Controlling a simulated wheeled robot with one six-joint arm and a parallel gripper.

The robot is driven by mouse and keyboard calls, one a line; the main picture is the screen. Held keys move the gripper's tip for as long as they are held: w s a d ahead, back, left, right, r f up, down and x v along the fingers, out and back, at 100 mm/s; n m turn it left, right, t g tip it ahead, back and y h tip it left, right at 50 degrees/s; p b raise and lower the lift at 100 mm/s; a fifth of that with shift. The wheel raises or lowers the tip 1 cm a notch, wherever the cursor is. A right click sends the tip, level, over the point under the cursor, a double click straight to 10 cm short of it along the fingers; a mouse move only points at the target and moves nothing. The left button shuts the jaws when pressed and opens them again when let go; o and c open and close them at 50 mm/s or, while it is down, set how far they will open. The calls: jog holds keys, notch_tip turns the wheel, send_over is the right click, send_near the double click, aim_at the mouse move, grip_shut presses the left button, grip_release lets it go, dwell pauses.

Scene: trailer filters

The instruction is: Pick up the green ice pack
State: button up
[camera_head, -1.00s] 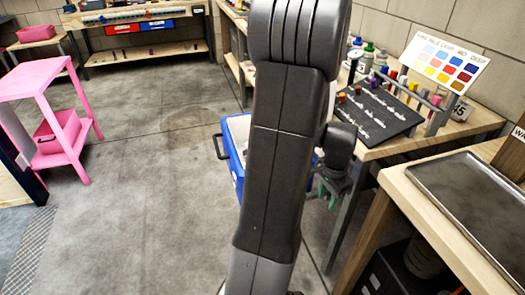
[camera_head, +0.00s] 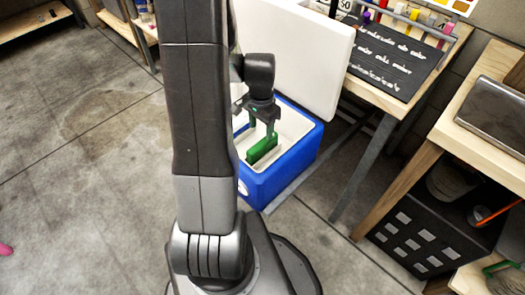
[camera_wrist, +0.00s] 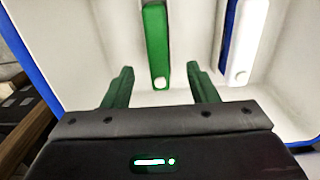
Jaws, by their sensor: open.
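The green ice pack (camera_head: 262,150) stands on edge inside the white-lined blue cooler (camera_head: 285,170), whose white lid is open. In the wrist view the ice pack (camera_wrist: 157,42) is ahead of my gripper, between the lines of its two fingers, with a pale round spot at its near end. My gripper (camera_head: 261,128) is over the cooler opening, pointing down. Its dark green fingers are apart and empty in the wrist view (camera_wrist: 161,72). In the head view the fingers overlap the ice pack, so I cannot tell the exact gap there. My arm hides the cooler's left part.
A white and blue pack (camera_wrist: 240,45) stands right of the green one in the cooler. The open lid (camera_head: 310,60) rises behind my gripper. A wooden table with a black board (camera_head: 400,55) and a bench with a metal tray (camera_head: 495,110) stand right.

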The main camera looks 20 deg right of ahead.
aim_at(263, 142)
notch_tip(263, 142, down, 3)
jog(key=shift+r, duration=0.1)
jog(key=f, duration=0.2)
jog(key=f+b, duration=0.1)
jog(key=f, duration=0.1)
jog(key=f+b, duration=0.1)
jog(key=shift+s+d+f, duration=0.15)
jog(key=shift+d+f, duration=0.1)
jog(key=shift+f, duration=0.15)
grip_shut()
